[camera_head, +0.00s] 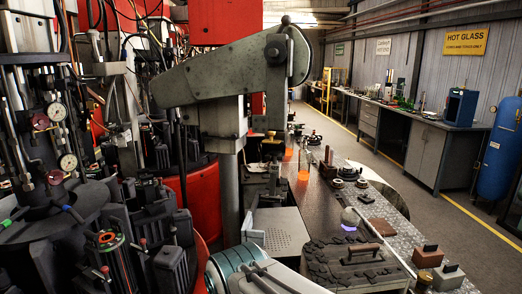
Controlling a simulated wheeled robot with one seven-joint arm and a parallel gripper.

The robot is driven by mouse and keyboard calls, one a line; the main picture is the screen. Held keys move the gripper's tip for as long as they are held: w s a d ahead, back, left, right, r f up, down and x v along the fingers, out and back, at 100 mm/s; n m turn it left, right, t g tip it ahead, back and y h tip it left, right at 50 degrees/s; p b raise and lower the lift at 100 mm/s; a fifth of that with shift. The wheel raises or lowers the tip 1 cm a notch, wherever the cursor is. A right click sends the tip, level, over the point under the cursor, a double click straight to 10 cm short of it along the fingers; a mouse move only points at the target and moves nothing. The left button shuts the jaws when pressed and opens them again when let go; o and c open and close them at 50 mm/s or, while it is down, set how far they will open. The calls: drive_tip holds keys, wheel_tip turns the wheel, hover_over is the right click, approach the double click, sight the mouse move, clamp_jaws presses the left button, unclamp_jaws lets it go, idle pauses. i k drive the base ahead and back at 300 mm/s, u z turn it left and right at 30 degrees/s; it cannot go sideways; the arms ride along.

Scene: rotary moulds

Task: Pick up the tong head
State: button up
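A large grey-green machine arm (222,76) stands on a thick grey post in the middle of the view. A dark fitting (271,147) hangs below its right end, over the bench. I cannot tell whether this fitting is the tong head; no other part clearly shows itself as one. My gripper is not clearly visible. A banded teal and metal cylinder (232,270) with grey rods shows at the bottom edge; I cannot tell whether it is mine.
A dark bench (318,208) runs away to the right of the post. It holds glowing orange glass pieces (303,165), a dark plate with a brown handle (361,252) and small blocks (428,256). Dense machinery fills the left.

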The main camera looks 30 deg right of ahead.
sight(275, 165)
drive_tip(key=k, duration=1.2)
drive_tip(key=u, duration=0.25)
drive_tip(key=i, duration=0.8)
drive_tip(key=z, duration=0.05)
